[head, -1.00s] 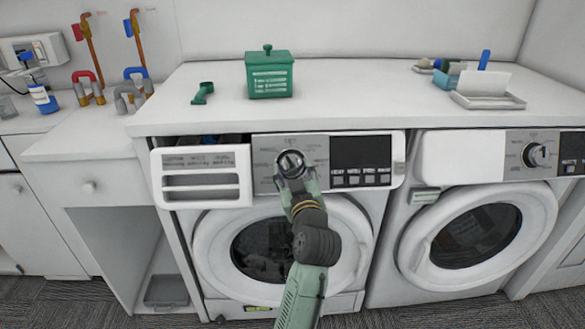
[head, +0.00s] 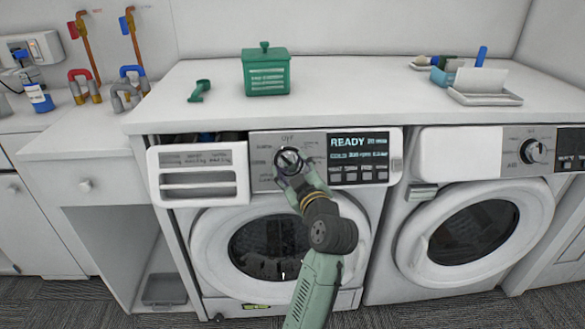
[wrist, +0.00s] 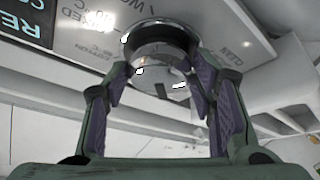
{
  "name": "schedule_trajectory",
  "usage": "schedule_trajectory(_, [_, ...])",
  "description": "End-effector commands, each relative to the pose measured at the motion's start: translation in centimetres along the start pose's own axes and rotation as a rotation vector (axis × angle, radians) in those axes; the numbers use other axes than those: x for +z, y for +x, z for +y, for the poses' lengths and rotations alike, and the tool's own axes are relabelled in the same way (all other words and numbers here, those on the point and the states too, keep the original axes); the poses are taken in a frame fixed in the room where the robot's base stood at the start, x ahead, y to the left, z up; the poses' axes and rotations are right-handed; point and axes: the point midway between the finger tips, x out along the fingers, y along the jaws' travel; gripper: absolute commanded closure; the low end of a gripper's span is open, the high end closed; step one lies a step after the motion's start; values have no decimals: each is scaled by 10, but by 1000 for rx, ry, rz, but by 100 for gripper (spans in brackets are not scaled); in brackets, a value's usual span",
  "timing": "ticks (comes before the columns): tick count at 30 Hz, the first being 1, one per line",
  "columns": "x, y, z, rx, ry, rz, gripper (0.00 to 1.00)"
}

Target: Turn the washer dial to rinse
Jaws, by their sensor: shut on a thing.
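The washer dial (head: 289,160) is a round silver knob on the grey panel of the left washer (head: 222,262). In the wrist view the dial (wrist: 160,50) sits between the two purple-padded fingers of my gripper (wrist: 160,88), which is shut on it. In the head view my gripper (head: 291,170) reaches the dial from below and covers part of it. The washer display (head: 358,143) is lit and reads READY. Lettering around the dial shows in the wrist view, including COTTON and CLEAN. I cannot make out a rinse mark or which mark the dial points to.
The detergent drawer (head: 199,174) stands pulled out left of the dial. A second washer (head: 470,222) is on the right. A green box (head: 266,75), a green scoop (head: 200,91) and a white tray (head: 485,98) sit on the counter, with bare space between.

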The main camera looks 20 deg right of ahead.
Motion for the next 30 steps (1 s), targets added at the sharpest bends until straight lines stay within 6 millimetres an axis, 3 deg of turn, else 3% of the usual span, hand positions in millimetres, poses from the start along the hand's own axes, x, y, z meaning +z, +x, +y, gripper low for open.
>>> schedule_trajectory(2, [1,0,0,0,1,-2,77])
schedule_trajectory(3, [1,0,0,0,1,-2,47])
schedule_trajectory(11, [0,0,0,1,1,-1,29])
schedule_trajectory(23, [1,-7,0,1,1,-2,29])
schedule_trajectory(30, [1,-52,1,4,0,-3,29])
